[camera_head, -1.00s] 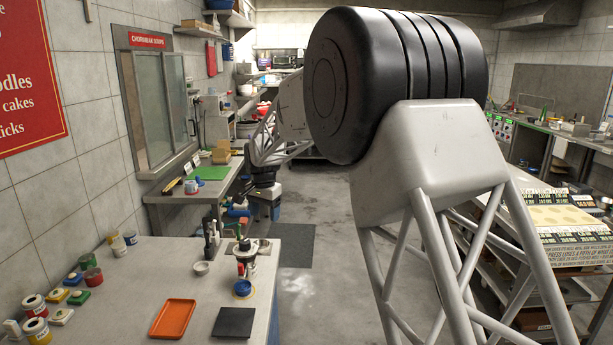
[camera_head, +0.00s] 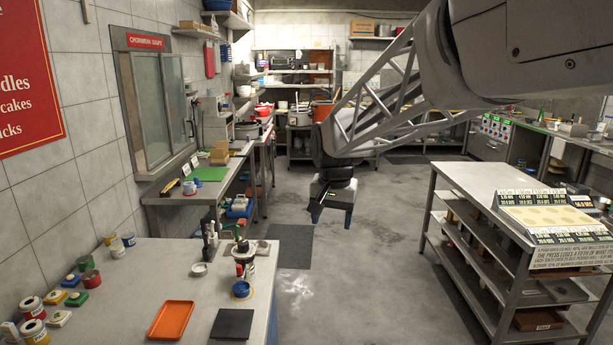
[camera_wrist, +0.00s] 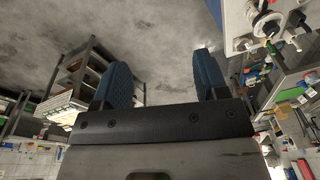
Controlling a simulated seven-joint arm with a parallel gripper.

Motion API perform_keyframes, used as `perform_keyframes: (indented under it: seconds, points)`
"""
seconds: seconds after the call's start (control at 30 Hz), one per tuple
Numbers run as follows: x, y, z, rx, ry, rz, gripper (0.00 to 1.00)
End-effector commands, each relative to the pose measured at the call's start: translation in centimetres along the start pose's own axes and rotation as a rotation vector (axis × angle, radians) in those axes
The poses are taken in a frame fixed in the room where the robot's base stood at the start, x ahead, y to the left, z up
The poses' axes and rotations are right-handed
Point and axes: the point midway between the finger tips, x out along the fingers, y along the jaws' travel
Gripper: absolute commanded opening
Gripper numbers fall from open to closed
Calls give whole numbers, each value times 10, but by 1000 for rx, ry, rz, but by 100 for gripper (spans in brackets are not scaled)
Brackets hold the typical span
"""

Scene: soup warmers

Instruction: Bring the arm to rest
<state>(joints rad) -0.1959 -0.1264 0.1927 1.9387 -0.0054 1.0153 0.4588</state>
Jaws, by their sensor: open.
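My gripper (camera_head: 331,217) hangs in the open air over the floor in the head view, right of the near counter and left of the shelved steel table. Its blue fingers point down and stand apart. In the wrist view the two blue fingers (camera_wrist: 162,84) are spread wide with only grey floor between them. Nothing is held. My arm reaches in from the upper right of the head view.
The near counter (camera_head: 180,262) holds an orange tray (camera_head: 171,320), a dark square plate (camera_head: 232,323) and several cans and jars. The steel table (camera_head: 480,185) with a price-board display (camera_head: 553,215) stands at right. The floor (camera_head: 355,285) between them is clear.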

Motion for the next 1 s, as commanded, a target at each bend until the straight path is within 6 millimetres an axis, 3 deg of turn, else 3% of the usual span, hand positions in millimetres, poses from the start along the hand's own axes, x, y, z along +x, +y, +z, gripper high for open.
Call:
perform_keyframes:
  seconds: [0.1, 0.5, 1.0]
  points:
    - [-9, 27, 26, -19, 12, -2, 67]
    - [-20, 103, 114, -96, 49, -4, 67]
    - [-3, 180, 233, -193, 94, 5, 67]
